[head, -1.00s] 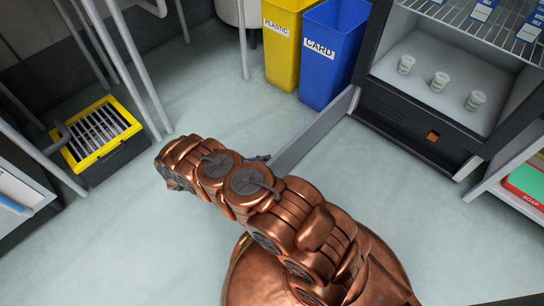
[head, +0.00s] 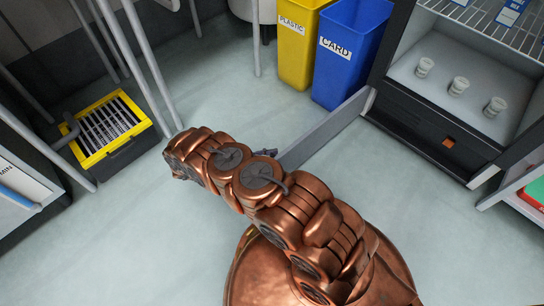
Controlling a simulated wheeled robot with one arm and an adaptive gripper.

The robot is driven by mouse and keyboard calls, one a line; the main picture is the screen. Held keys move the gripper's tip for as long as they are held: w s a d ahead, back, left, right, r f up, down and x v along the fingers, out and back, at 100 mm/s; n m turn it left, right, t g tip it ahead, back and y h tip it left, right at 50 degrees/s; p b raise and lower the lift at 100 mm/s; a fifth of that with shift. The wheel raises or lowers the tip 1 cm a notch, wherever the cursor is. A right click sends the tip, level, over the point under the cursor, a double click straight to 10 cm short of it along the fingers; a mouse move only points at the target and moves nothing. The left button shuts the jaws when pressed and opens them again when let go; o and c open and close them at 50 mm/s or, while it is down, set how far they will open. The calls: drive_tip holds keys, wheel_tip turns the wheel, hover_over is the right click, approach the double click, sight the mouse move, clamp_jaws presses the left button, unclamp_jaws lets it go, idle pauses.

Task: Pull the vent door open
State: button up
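A long grey panel (head: 328,129), seen nearly edge-on from above, stands out from the lower left corner of the black-framed cabinet (head: 428,128). It looks like the vent door, swung well away from the cabinet front. Its near end passes behind my copper arm. A small dark part of my gripper (head: 267,153) shows beside the arm, close to the panel's near end. The rest of the gripper is hidden under the arm, so I cannot tell whether it touches or holds the panel.
A blue CARD bin (head: 349,60) and a yellow PLASTIC bin (head: 297,50) stand behind the panel. A yellow-rimmed grated box (head: 106,128) and metal poles are at left. Floor between box and arm is clear.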

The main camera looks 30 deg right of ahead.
drive_tip(key=shift+a, duration=0.15)
drive_tip(key=v, duration=0.7)
idle(0.4)
drive_tip(key=shift+a, duration=0.15)
drive_tip(key=shift+w+r, duration=0.1)
